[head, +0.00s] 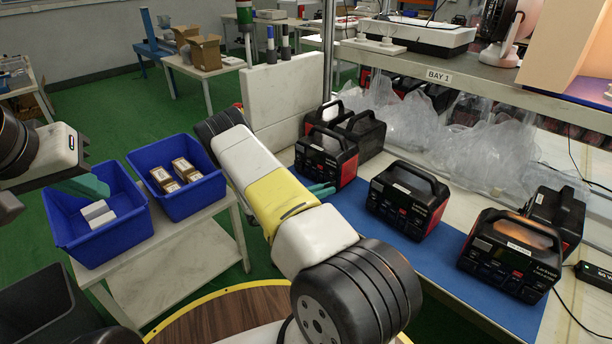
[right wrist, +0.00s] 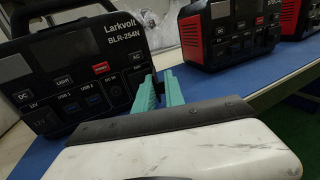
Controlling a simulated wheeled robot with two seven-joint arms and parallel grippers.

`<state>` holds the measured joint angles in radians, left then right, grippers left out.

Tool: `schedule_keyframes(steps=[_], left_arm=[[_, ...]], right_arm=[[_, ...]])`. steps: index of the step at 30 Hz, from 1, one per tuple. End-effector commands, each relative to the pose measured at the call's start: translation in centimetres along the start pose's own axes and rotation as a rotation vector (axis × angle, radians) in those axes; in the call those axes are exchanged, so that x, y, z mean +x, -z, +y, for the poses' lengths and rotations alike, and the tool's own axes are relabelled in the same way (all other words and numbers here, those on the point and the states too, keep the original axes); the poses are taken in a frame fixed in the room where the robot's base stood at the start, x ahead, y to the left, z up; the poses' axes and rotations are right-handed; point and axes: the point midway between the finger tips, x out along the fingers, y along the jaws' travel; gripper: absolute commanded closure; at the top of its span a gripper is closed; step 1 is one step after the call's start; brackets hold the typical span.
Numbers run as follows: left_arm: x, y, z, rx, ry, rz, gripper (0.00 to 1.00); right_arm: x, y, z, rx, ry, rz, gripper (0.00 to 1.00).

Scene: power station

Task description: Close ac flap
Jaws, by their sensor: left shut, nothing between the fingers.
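Several black-and-red power stations stand on the blue mat. The left front one (head: 327,155) fills the left of the right wrist view (right wrist: 75,75). Its front panel shows Larkvolt lettering, DC and AC labels and a red square. The AC area (right wrist: 138,57) is at the panel's right; I cannot tell how its flap stands. My right gripper (head: 320,190) shows teal fingertips beside this station, mostly hidden behind my forearm. In the wrist view its two fingers (right wrist: 158,92) are close together before the panel's lower right. My left gripper (head: 88,187) is shut and empty over a blue bin.
A middle station (head: 408,198) and a right station (head: 510,255) stand along the blue mat (head: 350,205). Clear plastic bags (head: 405,125) lie behind. Two blue bins (head: 110,240) with small boxes sit on a side table at left. A white shelf (head: 470,75) overhangs the bench.

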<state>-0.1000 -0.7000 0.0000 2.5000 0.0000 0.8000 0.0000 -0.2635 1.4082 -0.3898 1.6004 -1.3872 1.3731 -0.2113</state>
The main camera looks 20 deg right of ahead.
Motion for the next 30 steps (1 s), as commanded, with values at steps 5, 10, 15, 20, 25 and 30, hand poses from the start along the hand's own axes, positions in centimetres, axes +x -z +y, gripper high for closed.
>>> schedule_keyframes(steps=[5, 10, 15, 20, 25, 30], left_arm=[[0.0, 0.0, 0.0, 0.0, 0.0, 0.0, 1.0], [0.0, 0.0, 0.0, 0.0, 0.0, 0.0, 1.0], [0.0, 0.0, 0.0, 0.0, 0.0, 0.0, 1.0], [0.0, 0.0, 0.0, 0.0, 0.0, 0.0, 1.0], [0.0, 0.0, 0.0, 0.0, 0.0, 0.0, 1.0], [0.0, 0.0, 0.0, 0.0, 0.0, 0.0, 1.0]], right_arm=[[0.0, 0.0, 0.0, 0.0, 0.001, 0.0, 1.0], [0.0, 0.0, 0.1, 0.001, 0.023, -0.002, 1.0], [0.1, 0.0, 0.6, 0.005, 0.136, -0.008, 1.0], [0.1, 0.0, 1.1, 0.004, 0.262, -0.007, 1.0], [0.1, 0.0, 1.5, 0.003, 0.359, -0.007, 1.0], [0.1, 0.0, 1.6, -0.001, 0.4, -0.004, 1.0]])
